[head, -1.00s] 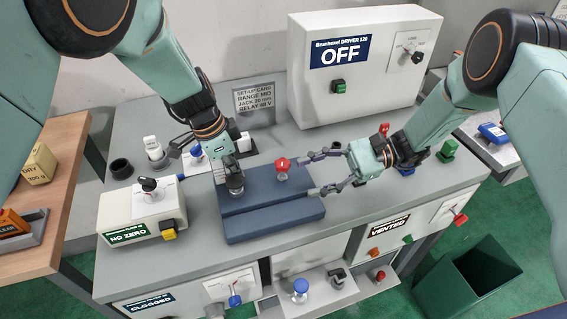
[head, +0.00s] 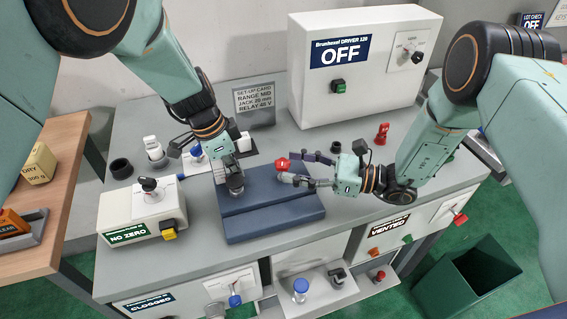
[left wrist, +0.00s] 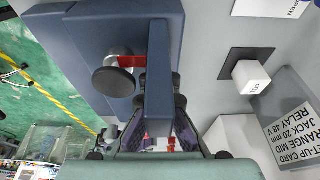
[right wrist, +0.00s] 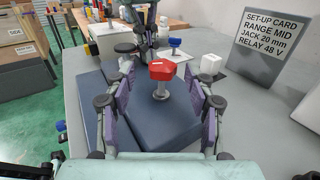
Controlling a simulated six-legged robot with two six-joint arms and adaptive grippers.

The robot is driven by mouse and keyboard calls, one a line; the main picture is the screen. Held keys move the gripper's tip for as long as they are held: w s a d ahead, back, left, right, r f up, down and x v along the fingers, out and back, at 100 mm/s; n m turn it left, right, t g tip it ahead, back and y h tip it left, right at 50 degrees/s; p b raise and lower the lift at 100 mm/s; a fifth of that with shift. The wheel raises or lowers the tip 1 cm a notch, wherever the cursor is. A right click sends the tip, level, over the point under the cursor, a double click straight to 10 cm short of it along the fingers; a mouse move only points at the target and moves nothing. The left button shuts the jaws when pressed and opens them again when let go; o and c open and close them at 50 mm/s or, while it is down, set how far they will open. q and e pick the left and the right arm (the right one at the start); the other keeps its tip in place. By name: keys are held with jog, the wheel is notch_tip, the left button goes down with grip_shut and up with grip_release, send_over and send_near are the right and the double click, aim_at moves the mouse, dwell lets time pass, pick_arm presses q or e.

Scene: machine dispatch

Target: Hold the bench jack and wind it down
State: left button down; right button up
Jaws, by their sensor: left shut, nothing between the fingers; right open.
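The bench jack is a blue block (head: 268,207) with a step along its top, carrying a red knob (head: 282,163) on a metal stem. In the right wrist view the knob (right wrist: 163,70) stands upright between the spread fingers of my right gripper (right wrist: 160,102), which is open. My left gripper (head: 232,172) points down at the block's left end and is shut with nothing held. In the left wrist view a blue-grey bar (left wrist: 159,80) shows in front of its fingers, beside a post with a dark round cap (left wrist: 113,82).
A set-up card (head: 254,103) reads JACK 20 mm. The driver box (head: 345,75) reading OFF stands behind. A NO ZERO box (head: 142,213) is left of the jack. A red item (head: 382,132) stands to the right. The bench in front of the jack is narrow.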

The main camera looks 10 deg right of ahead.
aim_at(284, 163)
jog(key=shift+x, duration=1.65)
grip_shut()
